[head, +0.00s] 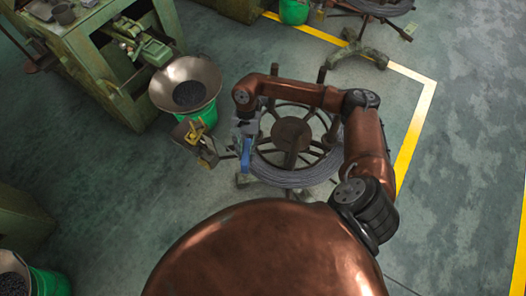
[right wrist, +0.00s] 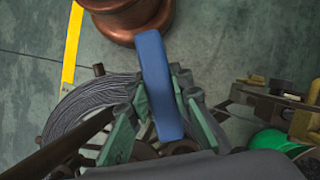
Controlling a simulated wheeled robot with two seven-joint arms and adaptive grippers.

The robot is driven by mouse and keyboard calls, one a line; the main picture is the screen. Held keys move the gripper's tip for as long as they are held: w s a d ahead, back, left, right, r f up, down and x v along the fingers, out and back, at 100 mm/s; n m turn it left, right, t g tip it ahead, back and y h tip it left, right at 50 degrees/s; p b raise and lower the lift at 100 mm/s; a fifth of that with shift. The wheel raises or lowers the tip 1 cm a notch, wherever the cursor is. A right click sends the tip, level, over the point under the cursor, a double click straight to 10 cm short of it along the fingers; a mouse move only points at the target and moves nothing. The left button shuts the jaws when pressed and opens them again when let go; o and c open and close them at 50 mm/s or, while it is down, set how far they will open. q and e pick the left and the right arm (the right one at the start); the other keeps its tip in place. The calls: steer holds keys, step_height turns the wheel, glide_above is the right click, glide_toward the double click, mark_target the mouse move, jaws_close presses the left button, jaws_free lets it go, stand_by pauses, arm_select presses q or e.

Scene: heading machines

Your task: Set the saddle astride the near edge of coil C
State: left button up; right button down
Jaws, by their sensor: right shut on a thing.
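The saddle is a narrow blue piece (head: 246,155) held in my right gripper (head: 243,132), at the left side of a grey wire coil (head: 290,180). In the right wrist view, the saddle (right wrist: 152,65) stands between the green fingers of the right gripper (right wrist: 160,92), which are shut on it. The coil (right wrist: 90,106) lies on a dark spoked reel, to the left of the saddle there. I cannot tell whether saddle and coil touch. No letter shows on the coil. My right arm hides part of the reel. My left gripper is not in view.
A brown and yellow fixture (head: 195,141) stands just left of the saddle. A green bucket with a wide pan (head: 187,72) and a green machine (head: 90,50) are beyond it. Another coil (head: 380,5) lies far off. A yellow floor line (head: 415,125) runs right of the reel.

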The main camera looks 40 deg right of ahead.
steer(key=d+f+m+t+y+p, duration=0.1)
steer(key=d+f+m+t+p, duration=0.1)
steer(key=d+f+m, duration=0.3)
steer(key=m+b, duration=0.1)
steer(key=m, duration=0.1)
glide_above(256, 168)
steer(key=d, duration=0.1)
steer(key=shift+w+d+f, duration=0.1)
steer(key=shift+f, duration=0.95)
steer(key=shift+w+f, duration=0.1)
steer(key=shift+f, duration=0.9)
arm_select(q)
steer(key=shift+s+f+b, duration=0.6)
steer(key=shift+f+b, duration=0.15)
steer(key=shift+b, duration=0.5)
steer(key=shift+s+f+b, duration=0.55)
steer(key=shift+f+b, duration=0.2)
steer(key=shift+b, duration=0.5)
arm_select(e)
steer(key=shift+f, duration=2.9)
steer(key=c, duration=1.7)
jaws_free()
steer(key=shift+o, duration=0.2)
